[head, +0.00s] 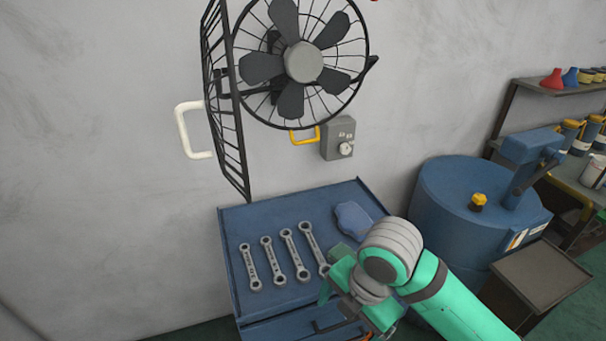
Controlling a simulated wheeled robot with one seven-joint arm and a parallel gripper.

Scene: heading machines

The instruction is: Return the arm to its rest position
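My arm (446,300) reaches in from the lower right, green with grey joints. Its wrist is over the front right of a blue tool cabinet (232,222). My gripper (343,318) is at the cabinet's front edge, pointing down and left. Its fingers are partly hidden by the wrist and too small to read as open or shut. Several grey wrenches (270,259) lie in a row on the cabinet top, left of my gripper. A blue cloth (354,220) lies behind the wrist.
A fan (303,62) with its cage guard (226,100) swung open is on the wall above the cabinet. A grey control box (338,138) is below it. A blue drum (450,205) stands right, close to my arm. Shelves (560,88) are at far right.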

